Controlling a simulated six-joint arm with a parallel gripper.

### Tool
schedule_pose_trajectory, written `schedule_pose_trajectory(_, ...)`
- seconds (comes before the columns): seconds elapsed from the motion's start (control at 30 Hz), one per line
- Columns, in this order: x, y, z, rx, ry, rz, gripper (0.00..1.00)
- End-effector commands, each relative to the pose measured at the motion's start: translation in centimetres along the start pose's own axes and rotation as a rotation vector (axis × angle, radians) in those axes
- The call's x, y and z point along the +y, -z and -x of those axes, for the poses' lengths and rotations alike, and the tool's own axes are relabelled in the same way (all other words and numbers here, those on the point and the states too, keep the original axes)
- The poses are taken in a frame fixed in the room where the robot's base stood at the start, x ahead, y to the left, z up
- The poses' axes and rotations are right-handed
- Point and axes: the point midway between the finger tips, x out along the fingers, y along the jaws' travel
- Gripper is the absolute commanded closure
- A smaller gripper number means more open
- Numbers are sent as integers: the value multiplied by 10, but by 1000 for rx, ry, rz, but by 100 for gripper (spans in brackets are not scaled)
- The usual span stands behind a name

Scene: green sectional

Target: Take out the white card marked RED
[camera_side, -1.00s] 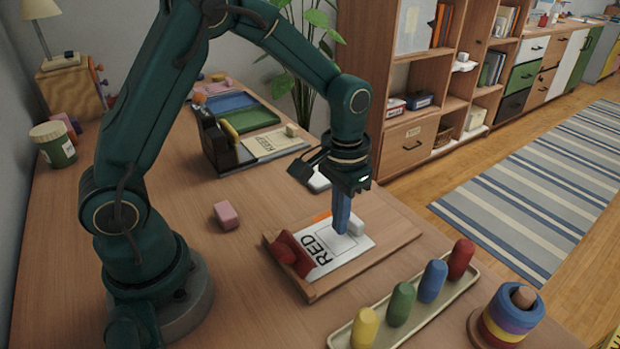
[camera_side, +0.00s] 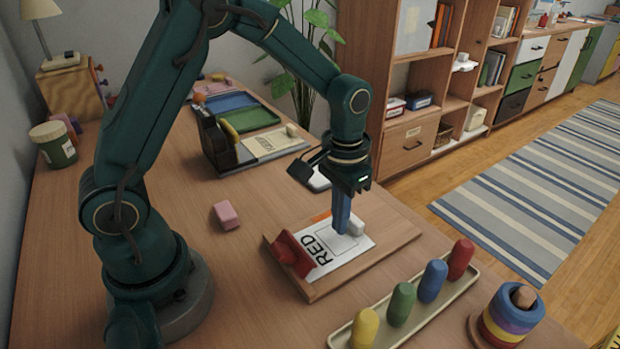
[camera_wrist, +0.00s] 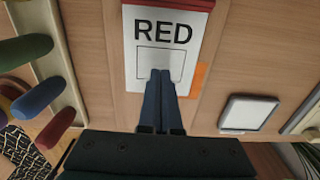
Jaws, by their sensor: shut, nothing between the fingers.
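The white card marked RED (camera_side: 328,254) lies flat on a wooden board (camera_side: 390,245), its near-left end at a red clamp-like piece (camera_side: 290,252). In the wrist view the card (camera_wrist: 145,58) shows the word RED above an outlined box, with the red piece (camera_wrist: 185,3) along its top edge. My gripper (camera_side: 341,231) has its blue fingers shut together with nothing between them. They point down over the outlined box, as the wrist view of my gripper (camera_wrist: 161,72) also shows. I cannot tell whether the fingertips touch the card. The fingers hide part of the card.
An orange piece (camera_wrist: 197,79) shows beside the card's edge. A tray (camera_side: 420,318) of several coloured pegs stands in front, beside a ring stacker (camera_side: 510,318). A pink block (camera_side: 226,215) lies to the left.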

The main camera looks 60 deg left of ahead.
Motion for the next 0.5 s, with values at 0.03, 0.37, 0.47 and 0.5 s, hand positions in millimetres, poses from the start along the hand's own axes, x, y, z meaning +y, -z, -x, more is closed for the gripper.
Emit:
schedule_pose_trajectory(0.03, 0, 0, -1, -1, 0, 0, 100)
schedule_pose_trajectory(0.37, 0, 0, -7, -1, 0, 0, 100)
schedule_pose_trajectory(0.47, 0, 0, -9, -1, 0, 0, 100)
schedule_pose_trajectory(0.5, 0, 0, -10, -1, 0, 0, 100)
